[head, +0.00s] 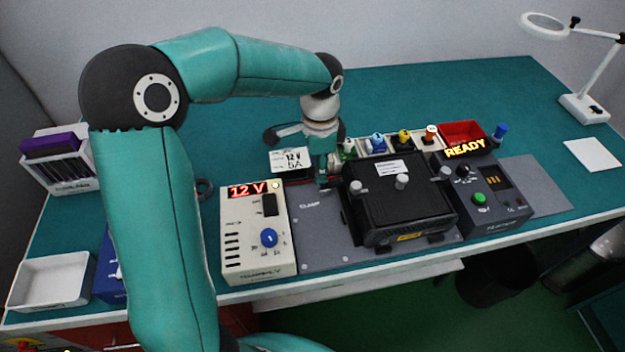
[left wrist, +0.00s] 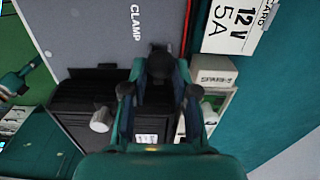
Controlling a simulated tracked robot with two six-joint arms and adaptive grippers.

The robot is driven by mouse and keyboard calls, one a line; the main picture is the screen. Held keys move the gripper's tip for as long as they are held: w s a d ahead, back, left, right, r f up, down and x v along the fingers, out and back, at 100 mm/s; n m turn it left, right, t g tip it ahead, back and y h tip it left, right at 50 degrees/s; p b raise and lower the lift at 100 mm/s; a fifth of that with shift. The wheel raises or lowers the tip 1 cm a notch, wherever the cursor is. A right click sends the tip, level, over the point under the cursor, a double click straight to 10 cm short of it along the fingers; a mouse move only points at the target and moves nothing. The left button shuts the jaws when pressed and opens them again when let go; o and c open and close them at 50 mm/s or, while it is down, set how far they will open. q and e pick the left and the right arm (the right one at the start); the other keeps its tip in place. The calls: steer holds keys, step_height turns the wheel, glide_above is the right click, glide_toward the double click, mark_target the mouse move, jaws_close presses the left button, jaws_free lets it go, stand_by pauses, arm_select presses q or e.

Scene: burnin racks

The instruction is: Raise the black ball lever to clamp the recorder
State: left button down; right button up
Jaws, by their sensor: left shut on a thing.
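The recorder (head: 400,201) is a black ribbed box with white knobs on the grey fixture plate (head: 315,240). It also shows in the left wrist view (left wrist: 90,98). My left gripper (head: 325,182) reaches down at the recorder's left rear side, by the "CLAMP" lettering. In the left wrist view my left gripper (left wrist: 158,75) is shut on the black ball lever (left wrist: 160,62), whose dark ball shows between the fingertips. In the head view the gripper hides the lever, and its angle is unclear. A teal part at the left wrist view's left edge may be my right gripper (left wrist: 15,84), too small to read.
A cream supply box (head: 258,255) reading "12 V" stands left of the plate. The table's back is clear.

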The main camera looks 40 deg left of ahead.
arm_select(q)
steer(key=shift+w+d+r, duration=0.1)
steer(key=shift+w+d, duration=0.05)
steer(key=shift+w, duration=0.1)
steer(key=shift+w+d+p, duration=0.35)
steer(key=shift+w+d, duration=0.1)
steer(key=shift+w, duration=0.25)
steer(key=c, duration=1.1)
jaws_free()
